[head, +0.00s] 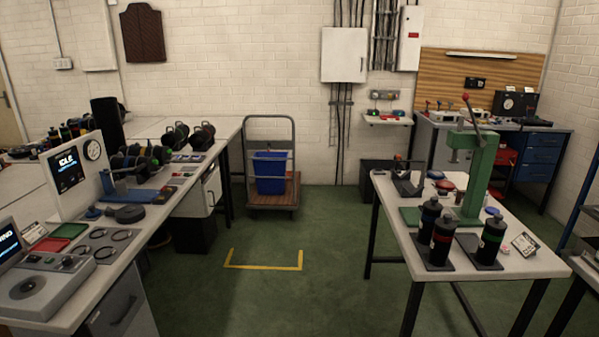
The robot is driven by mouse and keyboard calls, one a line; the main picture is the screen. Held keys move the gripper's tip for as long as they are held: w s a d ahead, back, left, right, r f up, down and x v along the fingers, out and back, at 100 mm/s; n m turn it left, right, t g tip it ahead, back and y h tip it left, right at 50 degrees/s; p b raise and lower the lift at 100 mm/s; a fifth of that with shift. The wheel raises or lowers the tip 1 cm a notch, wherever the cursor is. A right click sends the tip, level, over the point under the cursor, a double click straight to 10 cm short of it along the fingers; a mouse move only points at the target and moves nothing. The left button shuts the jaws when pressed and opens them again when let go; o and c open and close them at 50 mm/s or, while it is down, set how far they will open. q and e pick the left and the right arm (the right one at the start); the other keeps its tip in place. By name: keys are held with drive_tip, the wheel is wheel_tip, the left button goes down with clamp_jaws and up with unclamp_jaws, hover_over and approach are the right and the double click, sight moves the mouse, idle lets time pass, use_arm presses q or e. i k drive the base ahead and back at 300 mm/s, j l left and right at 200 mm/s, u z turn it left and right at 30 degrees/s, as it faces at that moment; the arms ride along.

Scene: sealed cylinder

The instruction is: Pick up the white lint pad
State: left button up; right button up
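I cannot make out a white lint pad for certain. A small pale piece (504,249) lies on the right table (540,267), between a black cylinder (491,240) and a small white card with dark print (524,244). It is too small to identify. Other black cylinders with coloured bands stand upright nearby, one with a red band (441,241) and one farther back (429,213). Neither of my grippers shows in the head view.
A green press (476,170) stands on the right table. A long bench (95,285) with screens, trays and reels runs along the left. A trolley (271,198) with a blue bin (270,172) stands at the back. The green floor between is clear, with yellow tape (264,267).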

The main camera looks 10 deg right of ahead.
sight(442, 193)
drive_tip(key=i, duration=0.9)
drive_tip(key=i+z, duration=0.1)
drive_tip(key=i, duration=0.8)
drive_tip(key=i+j, duration=0.15)
drive_tip(key=i, duration=0.7)
drive_tip(key=i+z, duration=0.2)
drive_tip(key=i, duration=0.45)
drive_tip(key=i+z, duration=0.15)
drive_tip(key=i, duration=0.5)
drive_tip(key=i+z, duration=0.2)
drive_tip(key=i, duration=0.4)
drive_tip(key=i+j+z, duration=0.15)
drive_tip(key=i, duration=0.5)
drive_tip(key=i+z, duration=0.7)
drive_tip(key=z, duration=0.25)
drive_tip(key=i+j+z, duration=0.2)
drive_tip(key=i+z, duration=0.25)
drive_tip(key=i+j+z, duration=0.2)
drive_tip(key=z, duration=0.3)
